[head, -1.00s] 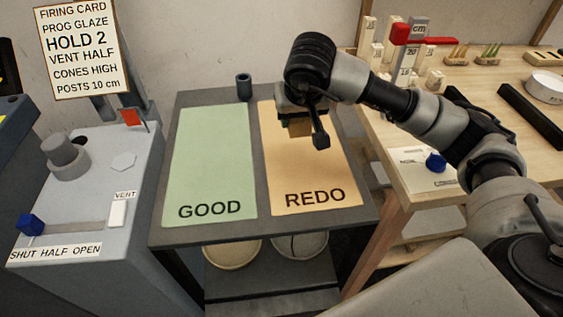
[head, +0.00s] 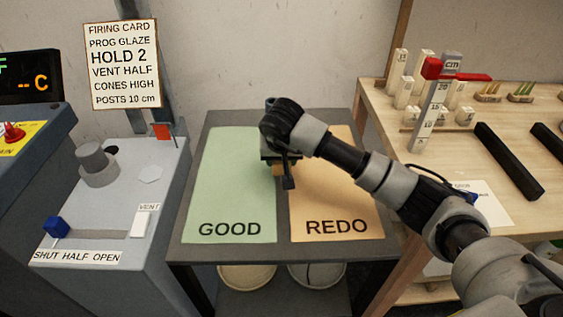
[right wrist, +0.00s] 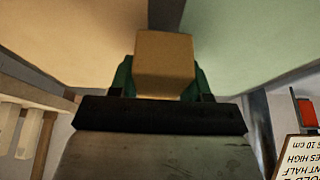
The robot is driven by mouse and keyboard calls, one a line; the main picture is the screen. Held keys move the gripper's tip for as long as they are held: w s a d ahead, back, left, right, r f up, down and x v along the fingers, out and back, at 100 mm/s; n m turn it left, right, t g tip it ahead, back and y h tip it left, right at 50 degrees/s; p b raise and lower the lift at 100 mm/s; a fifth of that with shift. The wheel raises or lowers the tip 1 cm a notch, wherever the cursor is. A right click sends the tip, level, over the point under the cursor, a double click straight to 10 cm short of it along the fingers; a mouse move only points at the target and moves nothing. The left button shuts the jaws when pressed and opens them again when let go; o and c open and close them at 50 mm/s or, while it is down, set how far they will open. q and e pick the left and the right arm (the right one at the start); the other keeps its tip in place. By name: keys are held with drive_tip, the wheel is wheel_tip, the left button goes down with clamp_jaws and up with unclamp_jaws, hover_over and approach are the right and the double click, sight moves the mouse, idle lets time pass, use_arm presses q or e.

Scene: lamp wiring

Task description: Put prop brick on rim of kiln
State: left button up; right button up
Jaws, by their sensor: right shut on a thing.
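My right gripper (head: 279,168) hangs over the table near the strip between the GOOD and REDO mats. The right wrist view shows it shut on a tan prop brick (right wrist: 165,62), gripped between green finger pads. In the head view only a small tan bit of the brick (head: 278,171) shows below the gripper. A grey cabinet (head: 125,205) with a vent slider and a round plug stands at the left and appears to be the kiln. I cannot make out its rim. My left gripper is not in view.
The green GOOD mat (head: 232,185) and orange REDO mat (head: 340,200) lie bare on a dark table (head: 285,250). A small dark cup stands behind the arm. A wooden bench (head: 470,150) at right holds posts, cones and black bars. A firing card (head: 122,65) hangs at back left.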

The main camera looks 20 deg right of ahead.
drive_tip(key=shift+f, duration=1)
drive_tip(key=shift+f, duration=0.15)
drive_tip(key=o, duration=0.9)
drive_tip(key=shift+o, duration=0.2)
